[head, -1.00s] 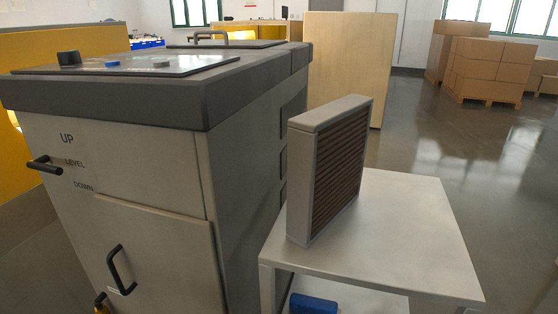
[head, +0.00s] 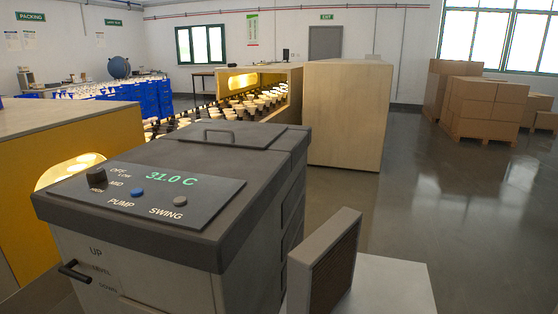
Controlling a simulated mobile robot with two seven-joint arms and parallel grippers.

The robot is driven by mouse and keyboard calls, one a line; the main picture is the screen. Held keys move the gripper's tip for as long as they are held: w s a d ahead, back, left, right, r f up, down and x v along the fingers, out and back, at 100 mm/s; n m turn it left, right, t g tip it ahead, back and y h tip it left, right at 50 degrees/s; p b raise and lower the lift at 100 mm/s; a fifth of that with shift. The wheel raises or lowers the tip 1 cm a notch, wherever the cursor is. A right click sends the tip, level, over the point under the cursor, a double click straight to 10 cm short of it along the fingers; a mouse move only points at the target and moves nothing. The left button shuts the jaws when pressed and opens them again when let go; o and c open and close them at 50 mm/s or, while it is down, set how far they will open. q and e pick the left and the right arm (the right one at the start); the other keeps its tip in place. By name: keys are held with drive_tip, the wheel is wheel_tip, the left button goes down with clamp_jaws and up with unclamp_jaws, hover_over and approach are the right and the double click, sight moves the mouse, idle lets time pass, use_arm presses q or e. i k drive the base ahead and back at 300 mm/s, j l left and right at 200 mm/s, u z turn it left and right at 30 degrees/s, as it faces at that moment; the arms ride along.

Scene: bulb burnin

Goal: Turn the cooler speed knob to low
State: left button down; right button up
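The cooler (head: 250,240) is a grey box with a dark lid at the lower left of the head view. Its sloping control panel (head: 215,187) faces up. The dark speed knob (head: 97,176) is near the panel's left edge, by the labels OFF, LOW and MID; another label beside it is partly hidden. I cannot tell which setting the knob points to. A green display (head: 170,179) reads 31.0 C. A blue button (head: 137,192) is above PUMP and a grey button (head: 180,201) is above SWING. Neither of my grippers is in view.
A lever (head: 74,270) sticks out of the cooler's front by UP. A slatted filter panel (head: 325,262) stands on a white table (head: 388,290) at the right. A yellow-sided enclosure (head: 110,150) is at the left. Stacked cartons (head: 470,100) are far off; floor between is clear.

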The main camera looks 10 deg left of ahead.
sight(95, 176)
drive_tip(key=k+j+u, duration=0.15)
drive_tip(key=u, duration=1.1)
drive_tip(key=i+j+u, duration=0.15)
drive_tip(key=j+u, duration=0.35)
drive_tip(key=l, duration=0.1)
